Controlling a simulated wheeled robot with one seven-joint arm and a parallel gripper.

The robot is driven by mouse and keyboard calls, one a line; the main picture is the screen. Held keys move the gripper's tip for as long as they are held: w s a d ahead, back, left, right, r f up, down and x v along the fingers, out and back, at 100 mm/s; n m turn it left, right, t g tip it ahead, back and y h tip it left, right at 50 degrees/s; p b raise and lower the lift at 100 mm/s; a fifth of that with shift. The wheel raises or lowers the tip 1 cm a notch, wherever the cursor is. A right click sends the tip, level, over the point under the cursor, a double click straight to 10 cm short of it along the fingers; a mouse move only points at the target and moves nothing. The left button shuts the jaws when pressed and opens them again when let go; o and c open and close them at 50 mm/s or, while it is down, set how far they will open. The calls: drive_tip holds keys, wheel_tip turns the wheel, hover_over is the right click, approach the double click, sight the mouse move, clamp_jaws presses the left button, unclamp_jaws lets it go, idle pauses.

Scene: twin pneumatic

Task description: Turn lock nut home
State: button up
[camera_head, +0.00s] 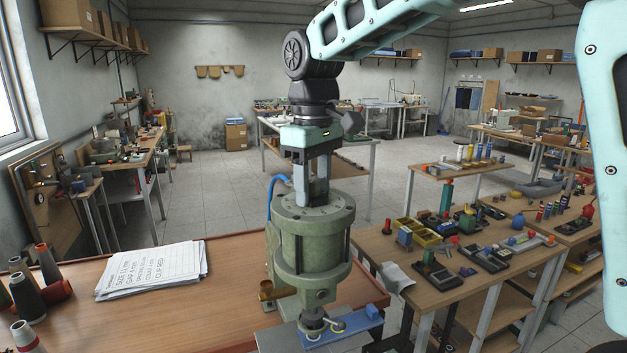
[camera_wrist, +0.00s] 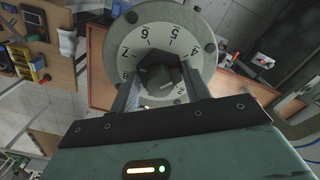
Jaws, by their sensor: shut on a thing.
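My gripper (camera_head: 316,192) points straight down onto the top of a green pneumatic cylinder (camera_head: 302,248) standing upright at the bench's right side. In the wrist view, my gripper (camera_wrist: 162,84) has its two fingers on either side of a dark hexagonal lock nut (camera_wrist: 154,74) and is shut on it. A shaft under the cylinder reaches down to a blue plate (camera_head: 345,333) with a small lever.
The wooden bench (camera_head: 225,275) carries papers (camera_head: 150,270) left of the cylinder and several thread-like cones (camera_head: 27,295) at far left. A blue hose (camera_head: 272,190) curves at the cylinder's left side. A table (camera_head: 395,245) with bins and small parts stands to the right.

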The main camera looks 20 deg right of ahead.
drive_tip(key=shift+m, duration=0.4)
drive_tip(key=o, duration=1)
drive_tip(key=shift+r, duration=0.1)
wheel_tip(320, 180, up, 17)
drive_tip(key=shift+r+b, duration=0.15)
drive_tip(key=shift+b, duration=0.3)
drive_tip(key=shift+s, duration=0.1)
